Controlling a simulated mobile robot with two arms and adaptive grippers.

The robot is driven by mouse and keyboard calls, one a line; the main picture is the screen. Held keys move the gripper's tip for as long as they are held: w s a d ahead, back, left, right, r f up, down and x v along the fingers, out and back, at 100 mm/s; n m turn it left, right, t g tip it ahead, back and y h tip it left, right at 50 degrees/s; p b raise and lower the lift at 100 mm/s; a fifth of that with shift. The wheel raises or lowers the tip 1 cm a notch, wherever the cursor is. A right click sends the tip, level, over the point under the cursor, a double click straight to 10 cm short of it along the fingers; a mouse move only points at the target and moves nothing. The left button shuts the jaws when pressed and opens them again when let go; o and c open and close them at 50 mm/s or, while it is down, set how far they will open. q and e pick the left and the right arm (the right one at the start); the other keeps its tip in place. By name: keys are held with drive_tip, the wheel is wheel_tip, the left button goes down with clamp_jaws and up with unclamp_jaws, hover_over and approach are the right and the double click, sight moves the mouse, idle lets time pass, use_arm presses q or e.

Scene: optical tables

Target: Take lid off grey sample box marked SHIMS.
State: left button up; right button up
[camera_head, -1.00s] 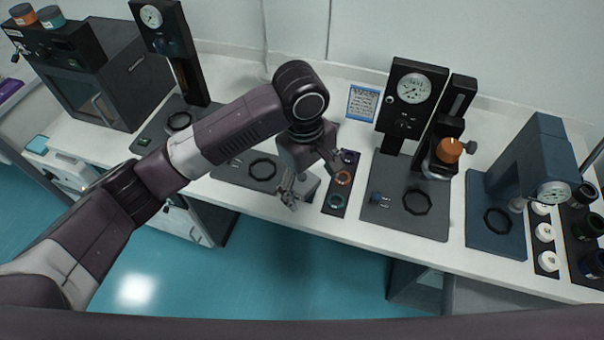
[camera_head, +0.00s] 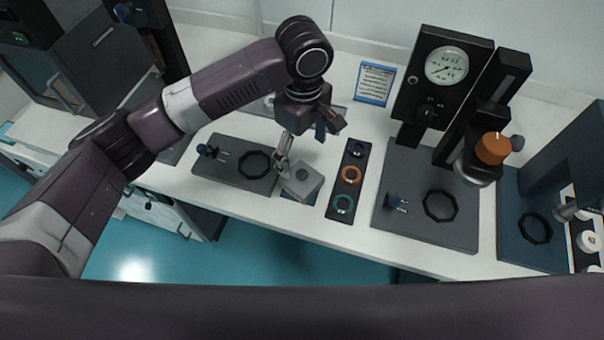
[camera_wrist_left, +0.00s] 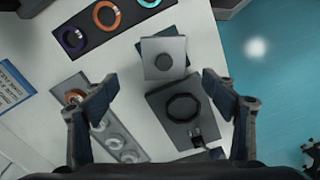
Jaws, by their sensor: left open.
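The grey sample box (camera_head: 310,194) stands near the front edge of the white bench, with a light grey square lid (camera_head: 302,178) and dark round knob on top. The lid also shows in the left wrist view (camera_wrist_left: 150,47), with its knob (camera_wrist_left: 164,62) upward and the lid resting on the box. No SHIMS marking is readable. My left gripper (camera_head: 303,147) is open and empty, above and just behind the box. In the left wrist view its two spread fingers (camera_wrist_left: 160,84) are on either side below the lid, not touching it. My right gripper is not in view.
A dark strip with purple, orange and teal rings (camera_head: 350,188) lies right of the box. A grey base plate (camera_head: 233,172) with a black ring is to its left. A gauge stand (camera_head: 440,90) and its base plate (camera_head: 428,232) are further right. A blue-edged notice (camera_head: 375,83) is behind.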

sight(301, 174)
use_arm(q)
drive_tip(key=shift+s+f, duration=0.2)
drive_tip(key=shift+f, duration=0.6)
wheel_tip(301, 174, down, 6)
drive_tip(key=shift+s+a+r+p, duration=0.15)
drive_tip(key=shift+r+p, duration=0.05)
drive_tip(key=shift+p, duration=0.95)
drive_tip(key=shift+s, duration=0.1)
drive_tip(key=shift+c, duration=0.9)
drive_tip(key=shift+s, duration=0.1)
clamp_jaws()
